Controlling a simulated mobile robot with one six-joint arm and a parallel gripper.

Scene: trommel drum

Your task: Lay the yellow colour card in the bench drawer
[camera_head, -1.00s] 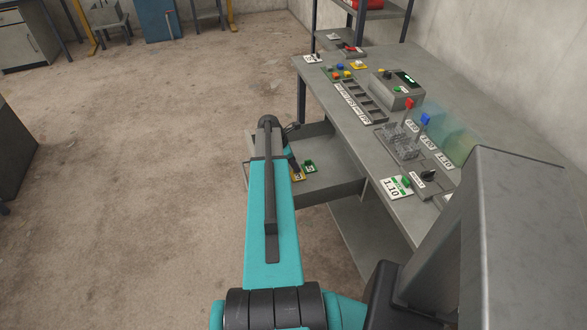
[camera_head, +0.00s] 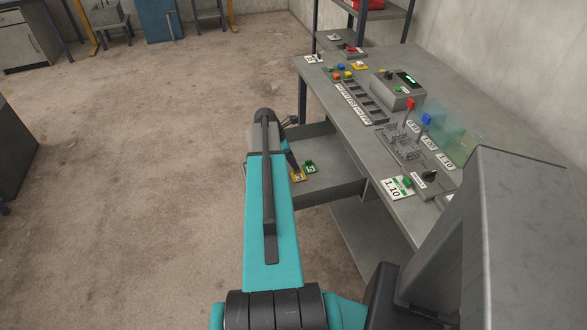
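The yellow card (camera_head: 298,176) shows inside the open bench drawer (camera_head: 347,181), low over or on its floor; I cannot tell which. A green card (camera_head: 310,167) lies just to its right in the drawer. My gripper (camera_head: 294,164) reaches down into the drawer, with its dark end right at the upper edge of the yellow card. My teal forearm hides most of the gripper and the left part of the drawer. Whether the fingers touch or hold the card is not visible.
The bench (camera_head: 320,85) carries a slotted rack (camera_head: 366,103), a grey box with a display (camera_head: 396,92), red and blue levers and a 1.10 card (camera_head: 396,188). Small coloured blocks sit at its far end. The floor (camera_head: 150,170) at left is clear.

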